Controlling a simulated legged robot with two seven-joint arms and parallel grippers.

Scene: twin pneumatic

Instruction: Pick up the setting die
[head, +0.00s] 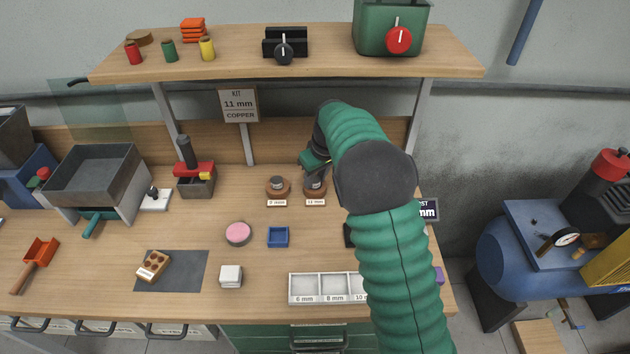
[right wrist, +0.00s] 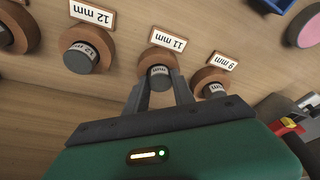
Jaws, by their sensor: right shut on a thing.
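The 11 mm setting die (right wrist: 158,72) is a grey cylinder in a round brown wooden stand (right wrist: 148,56) with an "11 mm" label. It also shows in the head view (head: 314,183), partly hidden by my right gripper (head: 315,170). In the right wrist view my right gripper (right wrist: 158,80) is shut on this die, which still sits at its stand. The 9 mm die (head: 277,182) stands just to its left in the head view. The 12 mm die (right wrist: 83,57) stands on the other side. My left gripper is not in view.
A sign (head: 239,105) reads "KIT 11 mm COPPER". A blue tray (head: 278,237), a pink round pad (head: 238,233), a white block (head: 231,276) and a sorting tray (head: 318,300) lie nearer. A shelf (head: 290,66) overhangs the back. My right arm hides the bench's right part.

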